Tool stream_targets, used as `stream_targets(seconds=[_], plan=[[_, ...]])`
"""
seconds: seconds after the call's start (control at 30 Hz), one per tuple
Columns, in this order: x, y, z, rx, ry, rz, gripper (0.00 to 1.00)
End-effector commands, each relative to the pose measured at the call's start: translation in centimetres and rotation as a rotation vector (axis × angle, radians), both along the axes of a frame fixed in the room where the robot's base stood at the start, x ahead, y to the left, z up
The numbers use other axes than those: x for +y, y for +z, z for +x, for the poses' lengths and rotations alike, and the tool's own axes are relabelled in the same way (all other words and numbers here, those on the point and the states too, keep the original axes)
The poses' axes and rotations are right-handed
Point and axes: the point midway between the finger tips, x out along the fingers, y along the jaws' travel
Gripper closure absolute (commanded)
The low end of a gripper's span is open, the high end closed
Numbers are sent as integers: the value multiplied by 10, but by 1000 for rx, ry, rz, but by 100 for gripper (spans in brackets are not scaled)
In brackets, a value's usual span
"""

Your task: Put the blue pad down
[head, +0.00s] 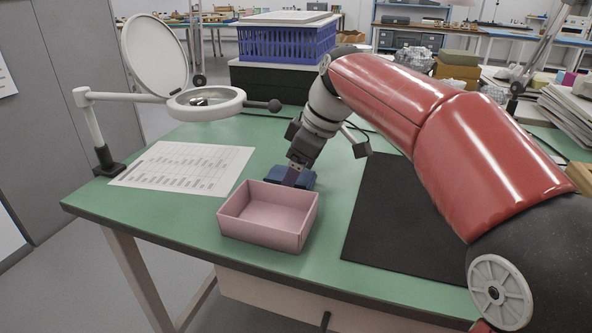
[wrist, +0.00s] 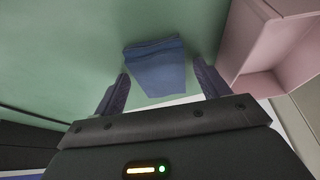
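The blue pad (head: 306,181) is on the green table just behind the pink box, partly hidden by my gripper and the box rim. In the wrist view the blue pad (wrist: 155,68) shows ahead of and between my fingertips, with a narrow strip of green at its sides. My gripper (head: 293,176) points down at the pad, low over the table. In the wrist view my gripper (wrist: 160,78) has its fingers apart, wider than the pad, and looks open. I cannot tell how far the fingertips reach down around the pad.
The open pink box (head: 262,238) looks empty and stands close to my gripper. A printed sheet (head: 184,166) and a magnifier lamp (head: 205,103) are on the left. A black mat (head: 392,218) lies on the right. A blue crate (head: 287,43) stands behind.

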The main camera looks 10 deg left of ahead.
Motion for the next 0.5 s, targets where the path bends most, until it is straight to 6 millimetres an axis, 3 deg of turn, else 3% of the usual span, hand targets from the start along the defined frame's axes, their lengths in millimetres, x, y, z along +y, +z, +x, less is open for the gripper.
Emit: stream_targets(seconds=[0.27, 0.5], plan=[[0, 1, 0, 0, 0, 0, 25], [-10, 28, 0, -3, -2, 2, 25]])
